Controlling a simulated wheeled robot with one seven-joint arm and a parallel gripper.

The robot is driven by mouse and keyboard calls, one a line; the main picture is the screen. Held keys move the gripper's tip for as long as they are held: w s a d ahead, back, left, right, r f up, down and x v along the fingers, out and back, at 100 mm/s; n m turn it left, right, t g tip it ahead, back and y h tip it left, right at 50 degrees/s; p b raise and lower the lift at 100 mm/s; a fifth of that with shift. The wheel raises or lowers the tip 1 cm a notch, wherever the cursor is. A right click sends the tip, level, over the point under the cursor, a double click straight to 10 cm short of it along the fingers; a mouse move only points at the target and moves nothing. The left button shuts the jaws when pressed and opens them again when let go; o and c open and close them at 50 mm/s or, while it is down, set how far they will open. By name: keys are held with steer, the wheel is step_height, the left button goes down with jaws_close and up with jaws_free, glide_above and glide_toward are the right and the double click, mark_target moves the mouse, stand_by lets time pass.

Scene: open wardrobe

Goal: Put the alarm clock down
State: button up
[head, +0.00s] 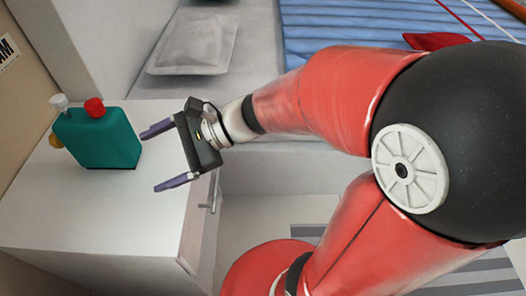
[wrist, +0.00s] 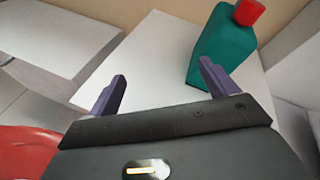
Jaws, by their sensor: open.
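I cannot clearly make out an alarm clock in either view. A teal, flat-sided body with a red cap (head: 105,140) stands upright on the white cabinet top (head: 70,215). It also shows in the wrist view (wrist: 220,48), beyond the right finger. A white knob (head: 59,102) and a yellowish part show at its left edge; I cannot tell whether they belong to it. My gripper (head: 167,155) is open, with nothing seen between its purple fingers. It is at the cabinet's right side, apart from the teal body, with its fingers pointing towards it.
The cabinet has a handle (head: 212,195) on its right face. A grey cushion (head: 195,43) lies behind, and a blue striped bed cover (head: 340,25) is at the back right. A wall panel stands at the left. The front part of the cabinet top is bare.

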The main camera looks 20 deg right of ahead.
steer(key=s+d+f+n+h, duration=0.3)
steer(key=s+d+n+h, duration=0.4)
steer(key=d+n, duration=0.15)
steer(key=d+r+n+t+h, duration=0.2)
steer(key=d+n+h, duration=0.4)
steer(key=d, duration=0.4)
steer(key=shift+s+r+t+h, duration=0.25)
steer(key=shift+t+h, duration=0.25)
steer(key=shift+t, duration=0.3)
stand_by(0.4)
